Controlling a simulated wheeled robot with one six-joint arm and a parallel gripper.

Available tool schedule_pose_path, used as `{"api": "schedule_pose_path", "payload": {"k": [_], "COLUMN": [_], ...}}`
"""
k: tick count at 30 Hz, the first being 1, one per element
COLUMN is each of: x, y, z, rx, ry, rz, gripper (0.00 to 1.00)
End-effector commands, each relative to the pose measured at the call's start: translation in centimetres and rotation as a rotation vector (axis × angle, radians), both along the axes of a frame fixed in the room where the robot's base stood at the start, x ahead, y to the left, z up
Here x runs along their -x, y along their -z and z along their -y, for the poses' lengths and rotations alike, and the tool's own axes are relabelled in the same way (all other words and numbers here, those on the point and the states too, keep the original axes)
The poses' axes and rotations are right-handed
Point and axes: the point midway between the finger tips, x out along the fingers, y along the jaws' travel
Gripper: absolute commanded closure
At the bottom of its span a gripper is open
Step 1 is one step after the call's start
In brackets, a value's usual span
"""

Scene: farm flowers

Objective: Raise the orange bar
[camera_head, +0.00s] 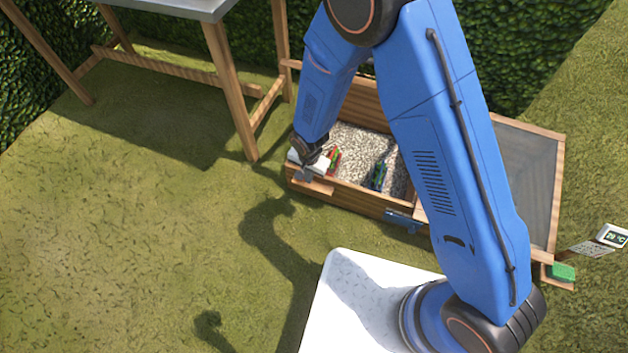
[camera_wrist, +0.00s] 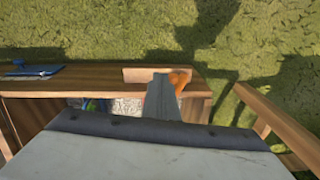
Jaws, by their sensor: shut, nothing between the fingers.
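The orange bar (camera_wrist: 180,82) shows in the wrist view as a short orange piece at the edge of the wooden planter box. It stands just right of the fingertips of my gripper (camera_wrist: 162,82), and part of it is hidden behind them. I cannot tell whether they touch. In the head view my gripper (camera_head: 303,174) is over the left front corner of the box, and I cannot make out the orange bar there. The gripper is shut and empty.
The wooden planter box (camera_head: 350,196) holds pale gravel and small red and green items (camera_head: 333,160). A blue latch (camera_head: 402,219) is on its front. A metal-topped table (camera_head: 235,112) stands at the back left. A thermometer display (camera_head: 613,237) is at right. The grass at left is clear.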

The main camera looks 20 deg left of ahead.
Motion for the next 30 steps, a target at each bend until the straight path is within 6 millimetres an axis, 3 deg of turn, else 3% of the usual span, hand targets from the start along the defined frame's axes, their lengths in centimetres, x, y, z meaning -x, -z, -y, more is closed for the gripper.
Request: {"api": "schedule_pose_path", "payload": {"k": [8, 18, 30], "x": [0.1, -0.3, -0.4], "y": [-0.6, -1.3, -1.5], "z": [-1.7, -4.2, -5.5], "rx": [0.048, 0.239, 0.258], "ry": [-0.004, -0.002, 0.0], "rz": [-0.009, -0.019, -0.021], "gripper": [1.0, 1.0, 1.0]}}
